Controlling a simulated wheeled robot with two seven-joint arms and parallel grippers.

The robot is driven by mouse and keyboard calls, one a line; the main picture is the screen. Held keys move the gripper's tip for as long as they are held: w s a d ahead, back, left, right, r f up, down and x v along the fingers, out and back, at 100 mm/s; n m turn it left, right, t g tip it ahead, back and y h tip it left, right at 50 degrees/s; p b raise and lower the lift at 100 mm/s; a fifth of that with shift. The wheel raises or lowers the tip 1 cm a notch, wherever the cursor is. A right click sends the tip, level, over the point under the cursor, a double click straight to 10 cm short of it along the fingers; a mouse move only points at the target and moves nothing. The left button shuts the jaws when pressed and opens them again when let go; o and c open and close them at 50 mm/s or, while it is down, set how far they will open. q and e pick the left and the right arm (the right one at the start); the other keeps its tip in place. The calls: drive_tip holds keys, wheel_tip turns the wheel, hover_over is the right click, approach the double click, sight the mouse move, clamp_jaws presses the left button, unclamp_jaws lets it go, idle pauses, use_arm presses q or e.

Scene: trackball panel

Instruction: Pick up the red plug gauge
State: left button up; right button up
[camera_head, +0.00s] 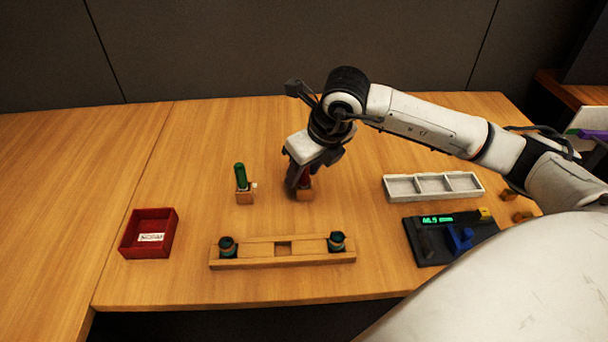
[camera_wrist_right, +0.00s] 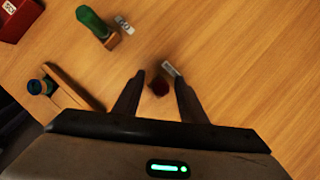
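The red plug gauge (camera_head: 305,177) stands in a small wooden block (camera_head: 305,195) near the middle of the table, partly hidden by my right gripper. My right gripper (camera_head: 298,186) points down over it. In the right wrist view the gauge shows as a dark red round end (camera_wrist_right: 158,86) between the two fingers (camera_wrist_right: 157,88). The fingers are apart, with a gap visible on each side of the gauge. A green plug gauge (camera_head: 240,176) stands in its own block to the left. My left gripper is not in view.
A wooden rack (camera_head: 260,258) with two dark round pieces lies in front. A red bin (camera_head: 130,234) is at the left. A white three-part tray (camera_head: 433,197) and a black device with a lit display (camera_head: 425,242) are at the right. The back of the table is clear.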

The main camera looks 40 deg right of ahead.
clamp_jaws()
drive_tip(key=shift+r, duration=0.15)
